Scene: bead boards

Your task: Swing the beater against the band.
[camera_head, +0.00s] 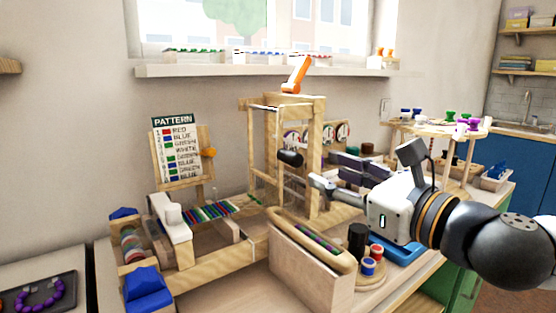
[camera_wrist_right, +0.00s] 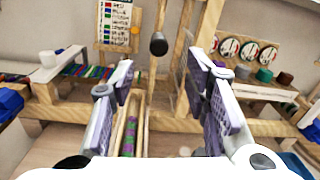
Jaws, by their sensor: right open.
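A wooden band loom stands on the bench, with a tall upright frame (camera_head: 318,150). A black cylindrical grip (camera_head: 290,158) sticks out from the frame, seemingly the beater's handle; it also shows in the right wrist view (camera_wrist_right: 158,44). The band (camera_head: 215,212), with green, blue and red strands, stretches left of the frame and shows in the wrist view (camera_wrist_right: 85,70). My right gripper (camera_head: 318,186) is open and empty, just right of and below the black grip, apart from it. In the wrist view the grip lies beyond the open fingers. My left gripper is out of view.
A pattern board (camera_head: 178,150) stands behind the band. Spools (camera_head: 369,266) stand on a round wooden base beside my right gripper. An orange lever (camera_head: 297,75) tops the frame.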

